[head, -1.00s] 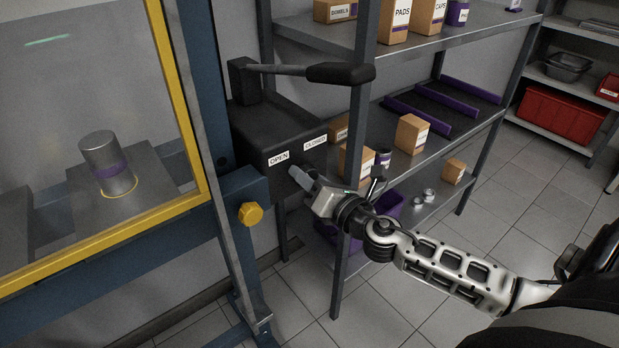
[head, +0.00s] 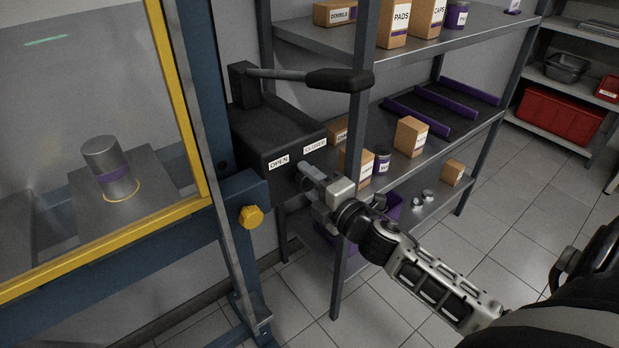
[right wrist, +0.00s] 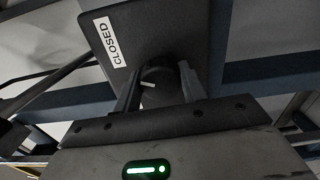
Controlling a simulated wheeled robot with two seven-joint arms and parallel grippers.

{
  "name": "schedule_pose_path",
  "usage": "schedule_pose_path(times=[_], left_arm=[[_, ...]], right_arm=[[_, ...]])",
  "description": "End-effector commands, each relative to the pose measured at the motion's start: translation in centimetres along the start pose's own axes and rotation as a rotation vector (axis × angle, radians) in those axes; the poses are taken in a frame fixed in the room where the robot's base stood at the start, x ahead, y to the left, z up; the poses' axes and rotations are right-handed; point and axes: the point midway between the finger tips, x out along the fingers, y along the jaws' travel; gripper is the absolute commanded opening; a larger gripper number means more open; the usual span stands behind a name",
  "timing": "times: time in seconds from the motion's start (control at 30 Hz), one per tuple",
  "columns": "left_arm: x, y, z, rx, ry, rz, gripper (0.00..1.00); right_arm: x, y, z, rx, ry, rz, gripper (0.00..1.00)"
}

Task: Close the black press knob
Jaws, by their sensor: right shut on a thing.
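The black press box (head: 270,130) has a white OPEN label (head: 279,161) at left and a white CLOSED label (head: 315,145) at right on its sloped top edge. My right gripper (head: 307,175) is at the box's front face, below the labels. In the right wrist view, its two fingers (right wrist: 160,92) are shut on the black knob (right wrist: 162,96), one on each side. A short white mark shows on the knob; I cannot tell exactly which label it points to. The CLOSED label (right wrist: 110,42) is close by in that view. The head view hides the knob behind the gripper. My left gripper is not in view.
A lever with a black grip (head: 340,79) sticks out above the box. A yellow bolt (head: 250,216) is on the blue press frame at left. A shelf post (head: 343,255) stands close beside my right wrist. Boxed parts fill the shelves behind.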

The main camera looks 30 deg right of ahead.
Motion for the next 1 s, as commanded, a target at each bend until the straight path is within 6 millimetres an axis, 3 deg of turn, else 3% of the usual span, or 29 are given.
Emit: schedule_pose_path(times=[0.33, 0.93, 0.97, 1.0], left_arm=[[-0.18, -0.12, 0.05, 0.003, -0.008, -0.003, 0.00], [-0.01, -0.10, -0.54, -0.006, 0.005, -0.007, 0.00], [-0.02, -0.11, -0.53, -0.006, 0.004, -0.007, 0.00], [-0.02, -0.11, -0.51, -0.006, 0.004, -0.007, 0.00]], right_arm=[[-0.01, 0.02, 0.05, 0.168, -0.002, -0.001, 0.19], [-0.01, -0.07, 0.03, 0.210, -0.001, -0.001, 0.19], [-0.01, -0.07, 0.03, 0.210, -0.001, -0.001, 0.44], [-0.01, -0.07, 0.03, 0.210, -0.001, -0.001, 0.55]])
